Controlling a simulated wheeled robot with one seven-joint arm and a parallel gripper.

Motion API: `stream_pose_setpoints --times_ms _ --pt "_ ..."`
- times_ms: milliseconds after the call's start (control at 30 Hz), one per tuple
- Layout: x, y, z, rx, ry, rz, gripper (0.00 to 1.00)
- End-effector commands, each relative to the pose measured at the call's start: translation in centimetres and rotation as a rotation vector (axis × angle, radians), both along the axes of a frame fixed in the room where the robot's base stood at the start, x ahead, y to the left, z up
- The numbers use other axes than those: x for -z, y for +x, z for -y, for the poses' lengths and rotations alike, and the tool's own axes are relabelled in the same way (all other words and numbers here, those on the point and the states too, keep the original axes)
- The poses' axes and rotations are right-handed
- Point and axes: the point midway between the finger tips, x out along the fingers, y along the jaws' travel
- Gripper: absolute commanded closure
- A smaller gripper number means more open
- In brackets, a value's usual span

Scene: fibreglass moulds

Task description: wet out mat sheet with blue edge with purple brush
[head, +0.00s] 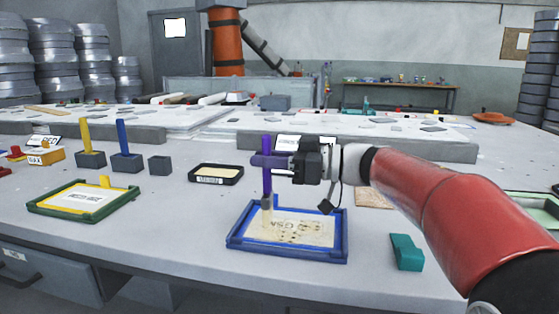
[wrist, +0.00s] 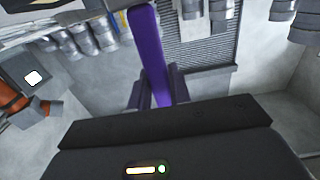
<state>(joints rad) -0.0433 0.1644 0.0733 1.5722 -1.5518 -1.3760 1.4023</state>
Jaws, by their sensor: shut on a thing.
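The mat sheet with the blue edge (head: 318,256) lies on the near part of the grey table, in the middle of the head view. Its pale face has printed letters and scattered brownish spots. My gripper (head: 268,161) is shut on the purple brush (head: 267,182) above the left part of this sheet. The brush is upright, with its pale bristles down at the sheet; I cannot tell whether they touch. In the wrist view the purple handle (wrist: 148,45) stands between my gripper's fingers (wrist: 157,92), and the bristles are hidden.
A green-edged sheet (head: 82,199) lies left. Yellow (head: 85,135) and blue (head: 122,138) brushes stand in dark holders beside an empty holder (head: 160,165). A black tray (head: 216,174) sits behind. A teal block (head: 406,252) lies right of the blue-edged sheet.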

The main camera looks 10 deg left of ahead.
Motion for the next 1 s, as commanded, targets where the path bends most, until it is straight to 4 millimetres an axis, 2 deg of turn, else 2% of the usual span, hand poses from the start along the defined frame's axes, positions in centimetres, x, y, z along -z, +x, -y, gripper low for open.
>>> stream_pose_setpoints --times_ms 233,500,667,1000 --pt "0.0 0.0 -0.9 -0.001 0.001 0.000 1.00" --pt "0.1 0.3 -3.2 -0.001 0.000 0.000 1.00" --pt "0.2 0.4 -3.9 0.000 0.001 0.000 1.00" --pt "0.3 3.2 -3.6 0.001 0.001 -0.001 1.00"
